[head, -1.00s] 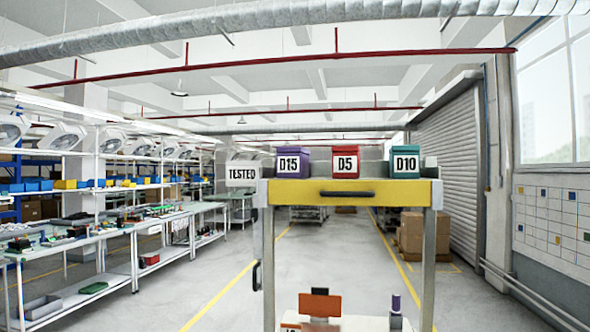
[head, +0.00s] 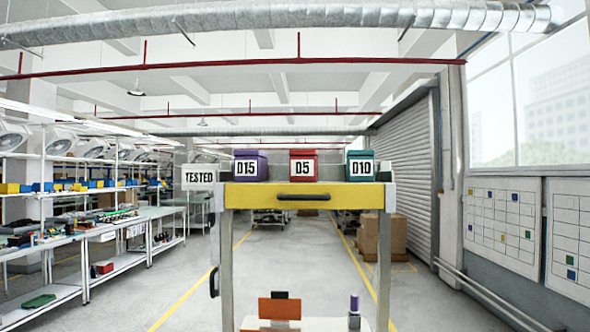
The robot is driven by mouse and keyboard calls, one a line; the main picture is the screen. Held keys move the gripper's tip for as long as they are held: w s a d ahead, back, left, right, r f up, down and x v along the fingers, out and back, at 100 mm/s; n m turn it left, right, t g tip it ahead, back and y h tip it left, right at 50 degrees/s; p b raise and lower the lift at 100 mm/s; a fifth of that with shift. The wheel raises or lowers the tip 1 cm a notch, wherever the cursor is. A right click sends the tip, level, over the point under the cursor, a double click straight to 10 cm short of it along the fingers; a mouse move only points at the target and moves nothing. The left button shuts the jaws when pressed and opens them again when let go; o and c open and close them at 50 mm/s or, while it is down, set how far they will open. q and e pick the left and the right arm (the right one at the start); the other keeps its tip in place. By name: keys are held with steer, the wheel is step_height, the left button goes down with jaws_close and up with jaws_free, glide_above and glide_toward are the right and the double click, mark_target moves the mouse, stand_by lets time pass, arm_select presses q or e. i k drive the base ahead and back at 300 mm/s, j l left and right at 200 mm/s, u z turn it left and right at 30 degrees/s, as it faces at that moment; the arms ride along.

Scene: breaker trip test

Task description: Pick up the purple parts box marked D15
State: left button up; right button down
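The purple parts box (head: 250,165) marked D15 stands upright on the yellow-fronted top of a tall cart (head: 340,197), at the left of a row of three boxes. The boxes are apart from one another. Neither of my grippers shows in the head view.
A white sign (head: 200,177) reading TESTED is at the cart's left end. Workbenches with shelves (head: 120,218) line the left side. Cardboard boxes (head: 383,234) stand behind the cart at right. Open floor (head: 215,290) lies left of the cart.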

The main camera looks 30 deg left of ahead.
mark_target(250, 165)
steer(key=u, duration=1.35)
